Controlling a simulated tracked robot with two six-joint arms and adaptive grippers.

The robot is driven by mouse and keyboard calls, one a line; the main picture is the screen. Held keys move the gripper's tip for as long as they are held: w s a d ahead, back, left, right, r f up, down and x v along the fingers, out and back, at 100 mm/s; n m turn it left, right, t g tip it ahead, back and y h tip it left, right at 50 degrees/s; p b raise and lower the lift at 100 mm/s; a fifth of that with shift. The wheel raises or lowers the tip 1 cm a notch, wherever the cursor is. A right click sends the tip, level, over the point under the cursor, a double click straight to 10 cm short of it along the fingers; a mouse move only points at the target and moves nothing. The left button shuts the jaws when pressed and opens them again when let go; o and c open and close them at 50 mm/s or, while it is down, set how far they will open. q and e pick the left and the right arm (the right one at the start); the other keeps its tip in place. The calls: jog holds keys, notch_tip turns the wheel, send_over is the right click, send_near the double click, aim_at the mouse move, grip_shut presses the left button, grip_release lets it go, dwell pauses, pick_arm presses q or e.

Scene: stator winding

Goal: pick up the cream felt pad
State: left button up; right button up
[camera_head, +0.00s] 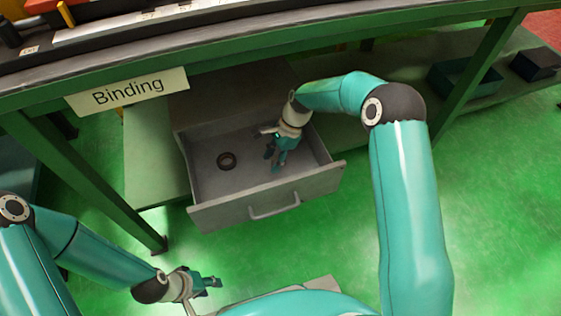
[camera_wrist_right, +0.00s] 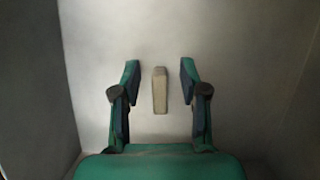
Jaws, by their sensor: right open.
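The cream felt pad (camera_wrist_right: 160,90) is a small upright-looking block in the right wrist view, on the grey drawer floor. My right gripper (camera_wrist_right: 160,92) is open, with one finger on each side of the pad and a gap to each. In the head view my right gripper (camera_head: 276,163) reaches down into the open drawer (camera_head: 270,194), and the pad is hidden there. I cannot tell its height above the drawer floor. My left gripper (camera_head: 210,283) is low at the left, away from the drawer and apparently empty. Its finger gap is too small to judge.
The drawer walls stand close around my right arm. A bench with a "Binding" sign (camera_head: 128,92) is above. A dark green box (camera_head: 465,78) sits on the lower shelf at right.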

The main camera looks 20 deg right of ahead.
jog(key=shift+c, duration=0.4)
grip_shut()
jog(key=shift+r, duration=0.1)
